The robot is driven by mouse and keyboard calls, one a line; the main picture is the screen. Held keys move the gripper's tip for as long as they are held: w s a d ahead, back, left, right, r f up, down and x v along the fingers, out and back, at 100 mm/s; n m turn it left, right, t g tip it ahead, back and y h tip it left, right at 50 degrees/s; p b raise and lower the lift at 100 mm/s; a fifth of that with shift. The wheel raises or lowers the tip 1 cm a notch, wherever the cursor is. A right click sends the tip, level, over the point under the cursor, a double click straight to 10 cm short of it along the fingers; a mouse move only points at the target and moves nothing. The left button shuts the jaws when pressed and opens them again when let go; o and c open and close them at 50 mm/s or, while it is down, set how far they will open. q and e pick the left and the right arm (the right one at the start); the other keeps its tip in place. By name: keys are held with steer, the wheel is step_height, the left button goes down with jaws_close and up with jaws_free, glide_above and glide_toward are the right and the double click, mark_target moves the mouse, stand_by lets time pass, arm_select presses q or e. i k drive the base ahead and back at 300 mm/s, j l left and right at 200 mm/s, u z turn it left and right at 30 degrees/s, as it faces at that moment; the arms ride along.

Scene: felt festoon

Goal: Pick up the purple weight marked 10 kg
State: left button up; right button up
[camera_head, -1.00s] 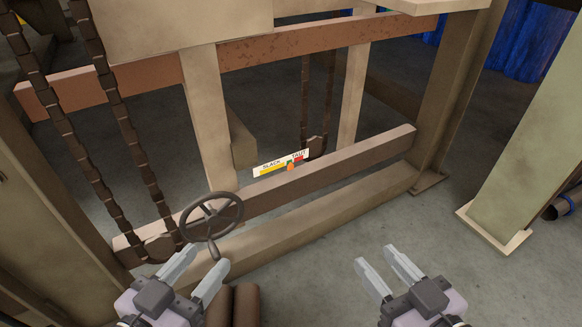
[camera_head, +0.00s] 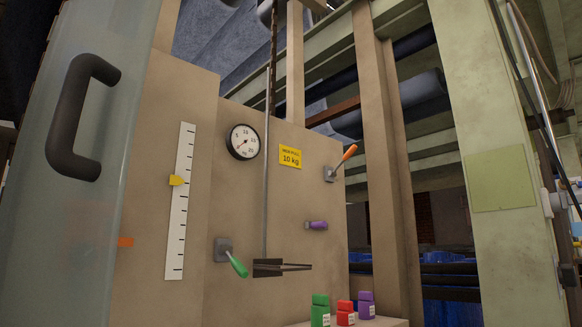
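A small purple weight (camera_head: 366,306) stands upright at the right end of a short row on a light ledge (camera_head: 390,322), low in the head view. Its white label is too small to read. A red weight (camera_head: 345,313) stands to its left, and a taller green weight (camera_head: 320,311) stands left of that. Neither of my grippers shows in the head view now, so their state is hidden.
A thin rod with a dark flat holder (camera_head: 268,268) hangs left of the weights. The panel bears a dial (camera_head: 243,142), a yellow 10 kg sign (camera_head: 290,157), an orange-handled lever (camera_head: 343,162), a green-handled lever (camera_head: 232,258) and a purple knob (camera_head: 317,225).

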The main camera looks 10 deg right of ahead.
mark_target(366, 308)
steer(key=i+l+z, duration=0.5)
steer(key=i, duration=0.35)
